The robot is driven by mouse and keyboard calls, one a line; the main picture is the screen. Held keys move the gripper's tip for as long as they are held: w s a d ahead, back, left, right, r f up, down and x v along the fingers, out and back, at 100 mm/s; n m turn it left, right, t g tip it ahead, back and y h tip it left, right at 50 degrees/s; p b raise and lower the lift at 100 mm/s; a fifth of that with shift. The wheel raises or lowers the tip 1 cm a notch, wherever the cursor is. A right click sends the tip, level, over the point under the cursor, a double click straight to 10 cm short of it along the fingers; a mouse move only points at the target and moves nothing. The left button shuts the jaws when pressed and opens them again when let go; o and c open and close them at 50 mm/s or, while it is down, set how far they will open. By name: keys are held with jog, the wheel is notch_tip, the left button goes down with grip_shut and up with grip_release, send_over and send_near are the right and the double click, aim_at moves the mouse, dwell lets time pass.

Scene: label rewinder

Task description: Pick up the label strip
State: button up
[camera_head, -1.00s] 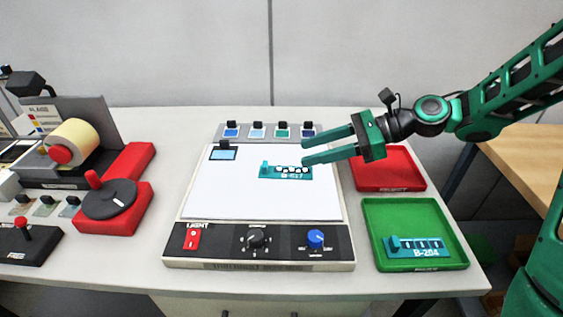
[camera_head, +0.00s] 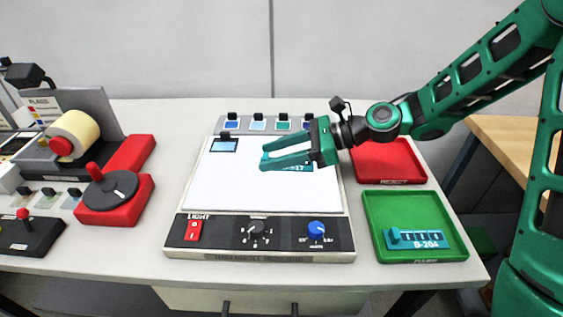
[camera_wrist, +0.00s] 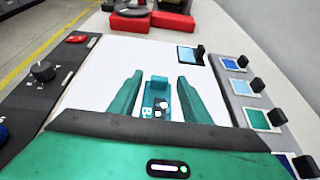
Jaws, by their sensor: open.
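A teal label strip (camera_head: 296,168) with white markings lies on the white light panel (camera_head: 240,190). In the head view my gripper's fingers hide most of it. My gripper (camera_head: 265,157) is open and reaches in from the right over the panel. In the wrist view the strip (camera_wrist: 157,98) shows between the two spread fingers of my gripper (camera_wrist: 159,75), with a gap on each side. Its near end is close to the gripper body. A second teal strip (camera_head: 418,240), marked B-204, lies in the green tray (camera_head: 375,212).
A red tray (camera_head: 392,180) stands behind the green tray. Several coloured swatches with black clips (camera_head: 257,124) line the panel's back edge, and one clipped blue swatch (camera_head: 224,146) lies on its back left. Knobs and a red switch (camera_head: 194,230) are at the front. A red-based dial (camera_head: 112,190) is at left.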

jog(key=shift+c, duration=0.4)
grip_shut()
